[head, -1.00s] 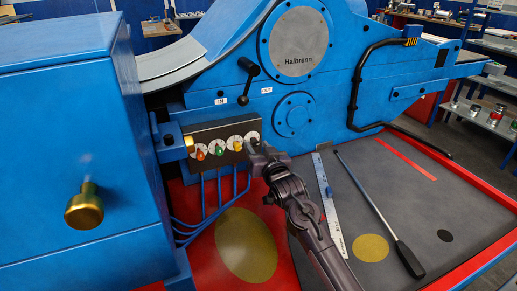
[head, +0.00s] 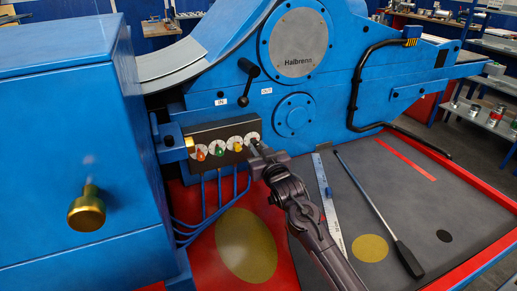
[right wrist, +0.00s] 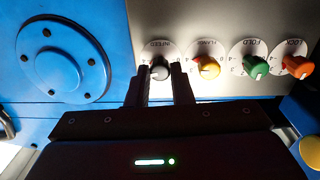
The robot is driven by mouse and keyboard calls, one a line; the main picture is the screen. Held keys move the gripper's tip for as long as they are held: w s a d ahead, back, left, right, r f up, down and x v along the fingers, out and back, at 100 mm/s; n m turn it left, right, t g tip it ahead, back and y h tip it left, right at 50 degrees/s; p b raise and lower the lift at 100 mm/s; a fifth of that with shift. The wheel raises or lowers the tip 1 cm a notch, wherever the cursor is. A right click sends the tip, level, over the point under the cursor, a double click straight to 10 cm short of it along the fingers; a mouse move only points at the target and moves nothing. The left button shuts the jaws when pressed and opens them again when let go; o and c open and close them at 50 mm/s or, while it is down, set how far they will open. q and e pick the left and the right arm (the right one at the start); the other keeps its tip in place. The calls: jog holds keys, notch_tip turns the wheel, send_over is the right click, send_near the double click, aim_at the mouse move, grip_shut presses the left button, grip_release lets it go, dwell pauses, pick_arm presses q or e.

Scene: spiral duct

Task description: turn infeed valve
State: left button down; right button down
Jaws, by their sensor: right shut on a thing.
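The infeed valve is a small grey and black knob (right wrist: 160,71) on a white dial marked INFEED in the right wrist view. It is the end knob of a row on the valve panel. My right gripper (right wrist: 161,74) has one finger on each side of the knob and is shut on it. In the head view the right gripper (head: 257,148) reaches the right end of the panel (head: 205,132) and hides most of that knob. My left gripper is not in view.
Orange (head: 200,154), green (head: 219,149) and yellow (head: 237,146) knobs sit left of the infeed dial. A black lever (head: 247,82) stands above the panel. Blue hoses (head: 203,200) hang below. A ruler (head: 330,205) and a long-handled tool (head: 380,215) lie on the deck.

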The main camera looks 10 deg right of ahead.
jog(key=n, duration=0.3)
jog(key=shift+n, duration=0.4)
jog(key=n, duration=0.4)
jog(key=shift+d+n+p, duration=0.1)
jog(key=shift+n+p, duration=0.2)
jog(key=shift+p, duration=0.05)
jog(key=n, duration=0.3)
jog(key=shift+f+n, duration=0.1)
jog(key=shift+n, duration=0.2)
jog(key=shift+n+y, duration=0.4)
jog(key=shift+n, duration=1.6)
jog(key=c, duration=1.3)
grip_release()
